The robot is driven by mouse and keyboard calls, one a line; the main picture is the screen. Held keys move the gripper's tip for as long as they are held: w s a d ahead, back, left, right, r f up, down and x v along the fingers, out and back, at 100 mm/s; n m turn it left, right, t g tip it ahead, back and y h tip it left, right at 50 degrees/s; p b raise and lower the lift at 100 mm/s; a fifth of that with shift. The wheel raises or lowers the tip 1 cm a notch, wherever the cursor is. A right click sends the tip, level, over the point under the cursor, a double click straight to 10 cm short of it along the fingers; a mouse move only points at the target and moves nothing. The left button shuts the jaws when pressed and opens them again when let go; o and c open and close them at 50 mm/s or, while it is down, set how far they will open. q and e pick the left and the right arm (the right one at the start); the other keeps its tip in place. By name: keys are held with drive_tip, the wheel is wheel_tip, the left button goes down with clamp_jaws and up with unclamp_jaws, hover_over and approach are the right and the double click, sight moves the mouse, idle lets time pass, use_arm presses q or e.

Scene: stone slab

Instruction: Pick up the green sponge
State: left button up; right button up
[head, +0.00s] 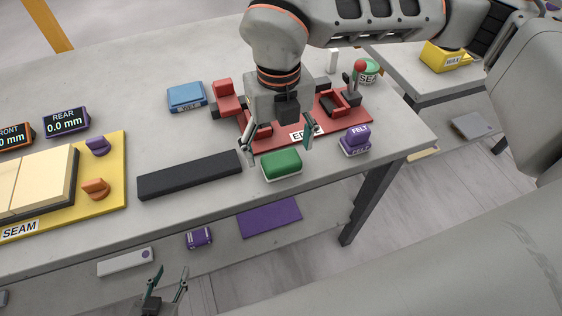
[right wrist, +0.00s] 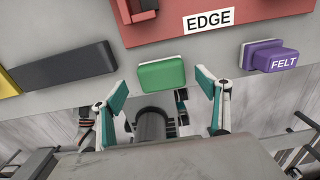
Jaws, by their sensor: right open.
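The green sponge (head: 282,164) with a pale underside lies near the front edge of the grey stone-topped table (head: 210,205). My right gripper (head: 279,138) is open above and just behind it in the head view, with a finger toward each side. In the right wrist view the sponge (right wrist: 161,74) shows between the spread fingers of my right gripper (right wrist: 160,84), with a gap on both sides; nothing is held. My left gripper (head: 167,282) is open and empty, low in front of the table.
A black bar (head: 190,175) lies left of the sponge. The red EDGE fixture (head: 340,118) is behind it, and a purple FELT block (head: 355,140) is to the right. A blue WET block (head: 187,96) and the yellow SEAM board (head: 112,190) are further left.

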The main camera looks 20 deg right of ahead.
sight(282, 159)
drive_tip(key=shift+s+d+f, duration=0.1)
drive_tip(key=shift+s+f, duration=0.05)
drive_tip(key=shift+f, duration=0.85)
drive_tip(key=shift+s+f, duration=0.1)
drive_tip(key=shift+f, duration=0.85)
drive_tip(key=c, duration=1)
drive_tip(key=shift+r, duration=0.1)
wheel_tip(282, 159, up, 20)
drive_tip(key=p, duration=0.1)
drive_tip(key=shift+o, duration=0.5)
